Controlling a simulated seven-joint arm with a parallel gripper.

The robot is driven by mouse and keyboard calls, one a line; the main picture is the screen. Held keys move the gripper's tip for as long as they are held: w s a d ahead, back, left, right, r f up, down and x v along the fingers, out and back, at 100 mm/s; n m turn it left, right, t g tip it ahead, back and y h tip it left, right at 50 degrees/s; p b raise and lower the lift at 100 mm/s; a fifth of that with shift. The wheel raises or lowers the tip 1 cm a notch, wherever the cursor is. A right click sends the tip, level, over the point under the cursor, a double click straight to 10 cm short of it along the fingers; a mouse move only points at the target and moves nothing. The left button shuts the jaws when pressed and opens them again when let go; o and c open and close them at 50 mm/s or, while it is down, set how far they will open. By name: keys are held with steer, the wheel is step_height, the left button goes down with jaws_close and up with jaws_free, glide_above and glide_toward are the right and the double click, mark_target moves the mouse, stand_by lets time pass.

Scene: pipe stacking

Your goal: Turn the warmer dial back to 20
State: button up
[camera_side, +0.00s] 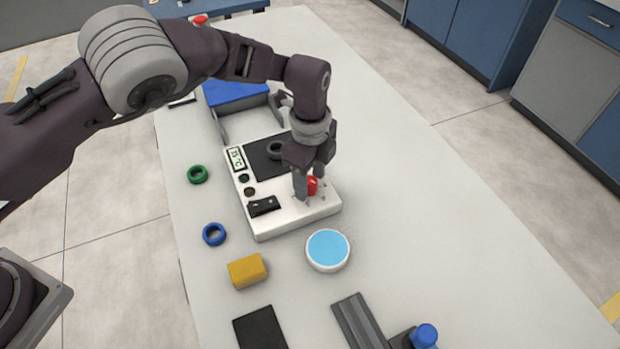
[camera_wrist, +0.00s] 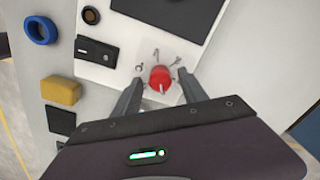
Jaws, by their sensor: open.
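The warmer (camera_side: 268,221) is a white box with a dark plate (camera_side: 262,160) on top and a small display (camera_side: 236,159) at its left edge. Its red dial (camera_side: 312,186) is on the near right part of the top. In the wrist view the red dial (camera_wrist: 160,78) has a pale pointer line toward the bottom of the picture and small marks around it, too small to read. My gripper (camera_side: 309,192) is at the dial, pointing down. In the wrist view its two fingers (camera_wrist: 160,95) are apart, one on each side of the dial, with gaps visible.
A dark ring (camera_side: 276,150) sits on the plate. A green ring (camera_side: 197,174), a blue ring (camera_side: 213,234) and a yellow block (camera_side: 247,270) lie left of and before the warmer. A round blue-topped dish (camera_side: 328,250) stands close in front. The table's right side is clear.

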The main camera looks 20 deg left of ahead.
steer(key=shift+f, duration=0.45)
steer(key=shift+c, duration=0.2)
jaws_close()
